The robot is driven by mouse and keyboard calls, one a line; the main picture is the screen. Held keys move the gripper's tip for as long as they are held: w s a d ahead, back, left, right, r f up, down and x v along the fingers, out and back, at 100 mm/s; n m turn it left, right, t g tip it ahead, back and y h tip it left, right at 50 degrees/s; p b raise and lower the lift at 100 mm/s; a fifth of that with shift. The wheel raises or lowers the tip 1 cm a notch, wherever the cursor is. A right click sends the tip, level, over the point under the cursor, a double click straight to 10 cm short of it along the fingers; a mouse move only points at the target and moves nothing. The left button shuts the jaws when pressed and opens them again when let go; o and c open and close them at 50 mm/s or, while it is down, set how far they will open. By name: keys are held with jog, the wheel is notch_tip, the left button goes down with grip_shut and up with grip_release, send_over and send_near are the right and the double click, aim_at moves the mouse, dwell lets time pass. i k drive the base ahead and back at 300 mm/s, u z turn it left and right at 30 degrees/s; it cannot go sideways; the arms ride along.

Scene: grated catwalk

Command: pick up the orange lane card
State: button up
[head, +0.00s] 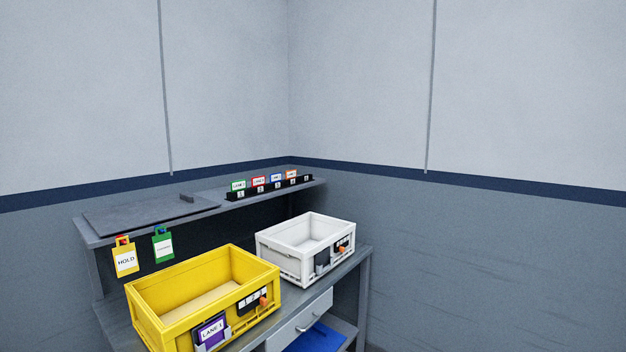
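The orange lane card (291,174) stands in the black numbered card rack (270,187) on the upper shelf of the workbench. It is the rightmost of the cards in the rack, with blue, red and green lane cards to its left. It is small in the head view and its writing cannot be read. My gripper is not in view.
A yellow crate (150,322) with a purple lane card (211,331) on its front stands on the bench, beside a white crate (283,262). HOLD (125,259) and green (163,247) tags hang from the shelf edge. A dark panel (140,214) lies on the shelf. Walls close behind.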

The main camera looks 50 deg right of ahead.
aim_at(291, 174)
jog(key=z, duration=1.45)
